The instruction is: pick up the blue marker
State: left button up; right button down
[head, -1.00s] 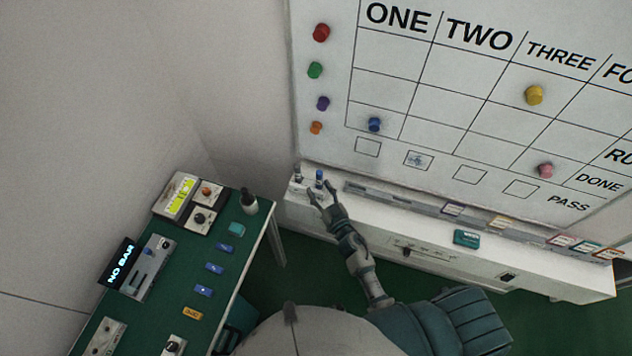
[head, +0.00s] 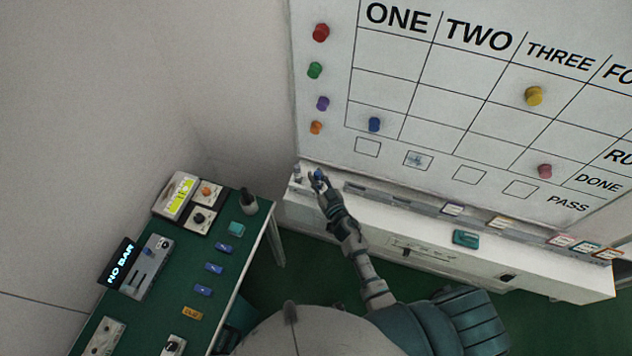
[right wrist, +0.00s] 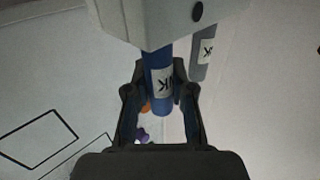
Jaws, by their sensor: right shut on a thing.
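The blue marker (right wrist: 160,92) stands between the fingers of my right gripper (right wrist: 160,112) in the right wrist view, with a white label carrying dark letters on its side. The fingers are closed on it from both sides. In the head view only the blue top of the marker (head: 319,174) shows, at the left end of the white ledge, between the fingertips of my right gripper (head: 318,178). One end of the marker meets a pale block (right wrist: 170,22) in the wrist view. My left gripper is not in view.
A grey marker (right wrist: 203,58) is close beside the blue one; it also shows in the head view (head: 297,172). The whiteboard (head: 390,90) with coloured magnets rises behind the ledge. A teal box (head: 466,239) sits on the ledge to the right. A green table (head: 225,270) stands at left.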

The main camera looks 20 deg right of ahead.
jog(key=shift+d+r, duration=0.1)
jog(key=shift+d, duration=0.15)
jog(key=r+p, duration=0.2)
jog(key=r, duration=0.1)
jog(key=r+p, duration=0.1)
jog(key=shift+d+r, duration=0.2)
jog(key=shift+d, duration=0.05)
jog(key=r+p, duration=0.1)
jog(key=r, duration=0.1)
jog(key=r+p, duration=0.1)
jog(key=r, duration=0.1)
jog(key=shift+s+a+r, duration=0.1)
jog(key=shift+a+r, duration=0.1)
jog(key=shift+r, duration=0.1)
jog(key=shift+a+r, duration=0.1)
jog(key=shift+r, duration=0.35)
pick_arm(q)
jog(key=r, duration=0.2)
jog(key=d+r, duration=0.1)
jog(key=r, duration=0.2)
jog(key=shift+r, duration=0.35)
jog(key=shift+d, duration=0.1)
